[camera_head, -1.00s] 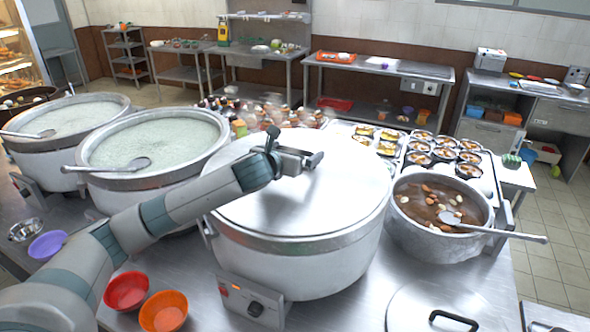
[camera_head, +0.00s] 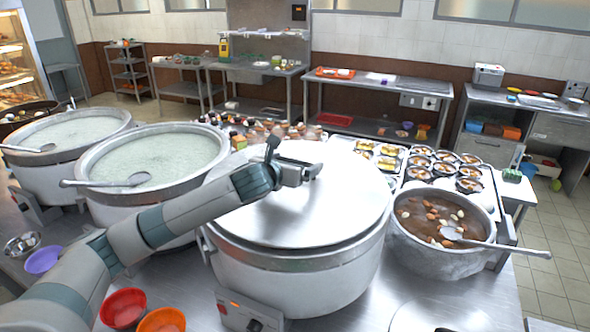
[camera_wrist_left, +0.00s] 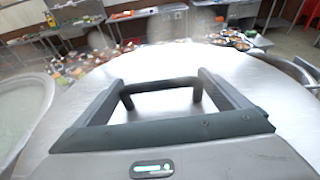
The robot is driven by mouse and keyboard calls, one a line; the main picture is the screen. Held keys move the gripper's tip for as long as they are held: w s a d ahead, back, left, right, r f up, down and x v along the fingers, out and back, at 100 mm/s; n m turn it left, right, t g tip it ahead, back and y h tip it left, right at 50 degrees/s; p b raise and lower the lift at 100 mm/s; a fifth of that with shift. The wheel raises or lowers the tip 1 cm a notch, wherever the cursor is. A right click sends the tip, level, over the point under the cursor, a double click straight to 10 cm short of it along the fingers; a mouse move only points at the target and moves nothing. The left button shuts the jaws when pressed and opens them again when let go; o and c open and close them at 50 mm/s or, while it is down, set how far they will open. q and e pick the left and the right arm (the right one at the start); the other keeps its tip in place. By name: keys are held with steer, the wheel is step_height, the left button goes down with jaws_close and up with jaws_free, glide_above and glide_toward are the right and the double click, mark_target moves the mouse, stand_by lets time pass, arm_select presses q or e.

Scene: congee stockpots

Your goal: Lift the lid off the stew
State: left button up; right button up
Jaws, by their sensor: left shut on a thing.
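A large steel pot (camera_head: 300,288) in the middle of the counter has a broad flat metal lid (camera_head: 310,215) over it. A thin dark gap shows between the lid's front edge and the pot's rim. The pot's contents are hidden. My left gripper (camera_head: 303,172) is over the lid's middle, shut on the lid's handle. In the left wrist view the dark bar handle (camera_wrist_left: 160,84) lies between the two fingers, with the shiny lid below. My right gripper is not in view.
Two open pots of pale congee (camera_head: 155,155) stand left, with ladles across them. An open pot of brown stew (camera_head: 440,245) with a ladle stands close at right. Bowls, including a red one (camera_head: 123,308), sit in front. Trays of small dishes (camera_head: 440,165) stand behind.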

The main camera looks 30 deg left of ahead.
arm_select(q)
steer(key=shift+r, duration=0.6)
step_height(320, 180, up, 2)
steer(key=shift+b, duration=0.6)
steer(key=s+d+r+b, duration=0.1)
steer(key=d+r, duration=0.2)
steer(key=d, duration=0.2)
steer(key=s+d+r+b, duration=0.1)
steer(key=d+r+b, duration=0.1)
steer(key=d, duration=0.4)
steer(key=shift+d+r, duration=0.25)
steer(key=shift+r, duration=0.65)
steer(key=shift+s+r, duration=0.1)
steer(key=shift+r, duration=0.05)
